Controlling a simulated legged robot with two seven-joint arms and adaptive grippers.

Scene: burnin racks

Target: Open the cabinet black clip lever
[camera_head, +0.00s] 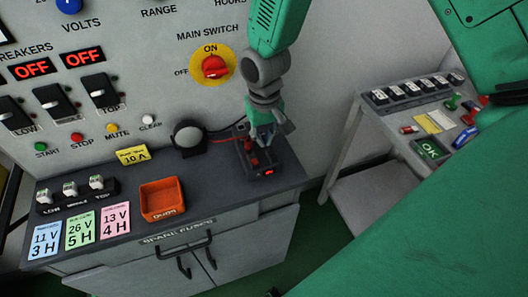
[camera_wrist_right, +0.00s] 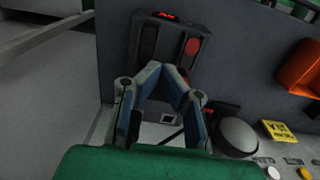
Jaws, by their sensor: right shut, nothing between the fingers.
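My right gripper (camera_head: 268,132), with grey and teal fingers, points down over a black tester box (camera_head: 270,164) on the cabinet's dark top. In the wrist view the gripper's (camera_wrist_right: 163,70) blue-padded fingers are shut with nothing between them, and the box (camera_wrist_right: 141,22) lies beyond their tips. The box has a small red display (camera_wrist_right: 166,16), a red round part (camera_wrist_right: 193,46) and a dark slot. The fingers hide part of the box, so I cannot tell whether they touch it. I cannot clearly pick out the black clip lever. My left gripper is not in view.
An orange bin (camera_head: 162,200) and coloured cards (camera_head: 77,232) lie on the cabinet top (camera_head: 205,186). Panel switches (camera_head: 54,103) line the wall. A grey side table (camera_head: 352,150) stands to the right.

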